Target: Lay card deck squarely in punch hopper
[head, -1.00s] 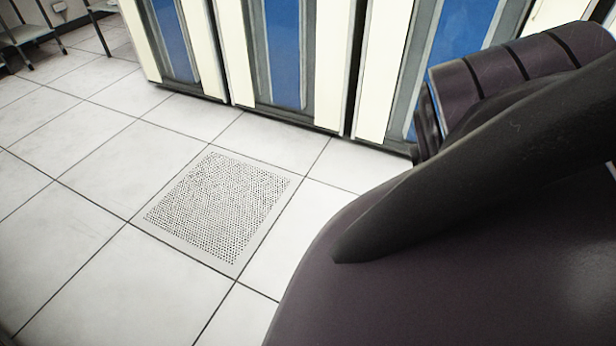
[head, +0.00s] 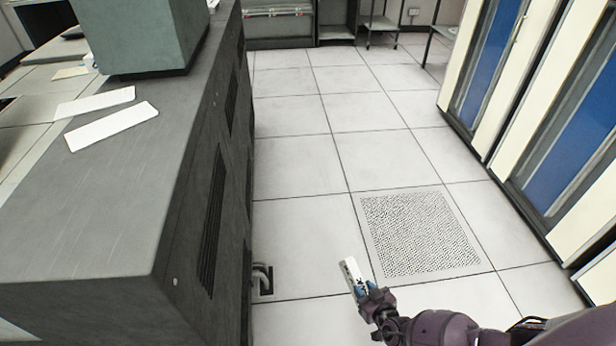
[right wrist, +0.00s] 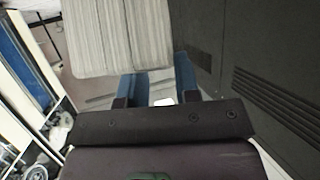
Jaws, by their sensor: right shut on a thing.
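The card deck (head: 351,270) is a pale block in my right gripper (head: 362,291), low in the head view above the floor tiles. The right wrist view shows the deck (right wrist: 118,36) large, with fine card-edge lines, at the tips of the blue fingers (right wrist: 160,78). My right gripper is shut on it, to the right of a grey machine cabinet (head: 110,205) and lower than its top. I cannot make out the punch hopper in these views. My left gripper is out of view.
Two white cards or strips (head: 111,126) lie on the cabinet top, in front of a grey-green housing (head: 150,35). Blue-and-cream cabinets (head: 590,130) line the right side. The floor aisle between, with a perforated tile (head: 420,232), is clear.

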